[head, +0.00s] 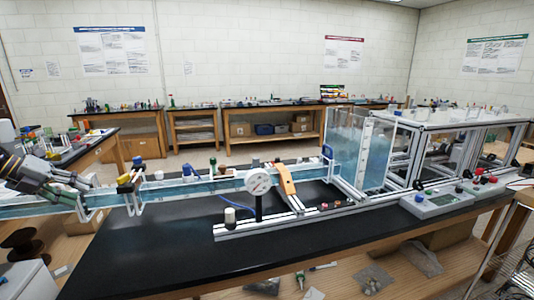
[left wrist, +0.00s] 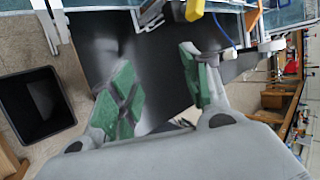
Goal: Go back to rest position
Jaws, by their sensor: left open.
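My left gripper (head: 84,184) is at the left of the head view, by the left end of the long clear water channel (head: 215,187). In the left wrist view its two green-padded fingers (left wrist: 160,82) stand well apart with nothing between them. The aluminium extrusion frame (head: 415,160) stands on the right part of the bench, far from this gripper. My right gripper is in neither view.
The black bench top (head: 150,252) is mostly clear at the front. A round gauge (head: 258,181), an orange piece (head: 287,180) and a control box (head: 440,202) stand along it. In the left wrist view a black bin (left wrist: 14,82) is on the floor.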

